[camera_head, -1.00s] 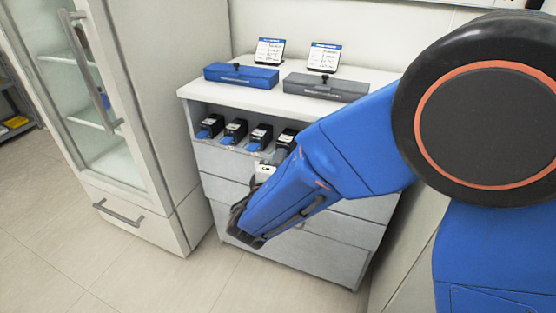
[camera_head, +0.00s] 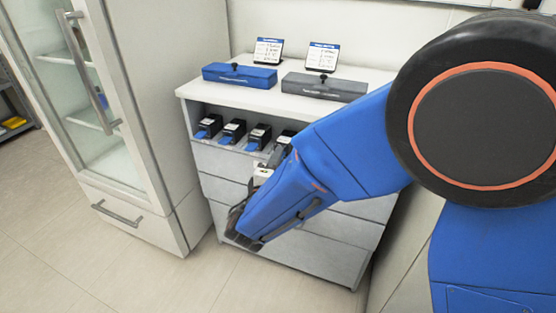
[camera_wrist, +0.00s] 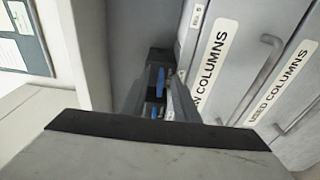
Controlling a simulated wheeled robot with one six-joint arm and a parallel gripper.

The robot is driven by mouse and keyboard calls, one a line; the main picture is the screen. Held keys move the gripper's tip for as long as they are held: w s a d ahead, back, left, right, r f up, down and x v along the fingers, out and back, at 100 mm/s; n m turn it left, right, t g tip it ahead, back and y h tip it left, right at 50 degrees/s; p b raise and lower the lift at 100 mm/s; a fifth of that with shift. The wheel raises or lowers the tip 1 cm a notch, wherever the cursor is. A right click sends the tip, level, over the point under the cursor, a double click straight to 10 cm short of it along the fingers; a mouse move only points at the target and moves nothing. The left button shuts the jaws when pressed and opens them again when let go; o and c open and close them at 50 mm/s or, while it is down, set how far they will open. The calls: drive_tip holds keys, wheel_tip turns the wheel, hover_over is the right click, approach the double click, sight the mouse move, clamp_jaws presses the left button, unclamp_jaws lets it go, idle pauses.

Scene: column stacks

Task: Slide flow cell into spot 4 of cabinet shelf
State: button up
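The cabinet (camera_head: 335,172) has an open shelf under its top, with several black units with blue fronts (camera_head: 208,126) in a row. The rightmost unit (camera_head: 285,139) is partly hidden by my gripper (camera_head: 279,154), which is at the shelf front. In the wrist view my gripper (camera_wrist: 155,95) shows two dark fingers set apart, with a dark part and blue pieces (camera_wrist: 158,82) between or beyond them. I cannot tell whether these are held or on the shelf. No flow cell is clearly identifiable, and the spot numbers are not readable.
Drawers labelled NEW COLUMNS (camera_wrist: 213,70) and USED COLUMNS (camera_wrist: 283,82) lie below the shelf. A blue box (camera_head: 240,76), a grey box (camera_head: 325,87) and two cards stand on the cabinet top. A glass-door cabinet (camera_head: 150,130) stands at the left.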

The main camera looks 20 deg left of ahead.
drive_tip(key=s, duration=1.7)
drive_tip(key=shift+d, duration=0.4)
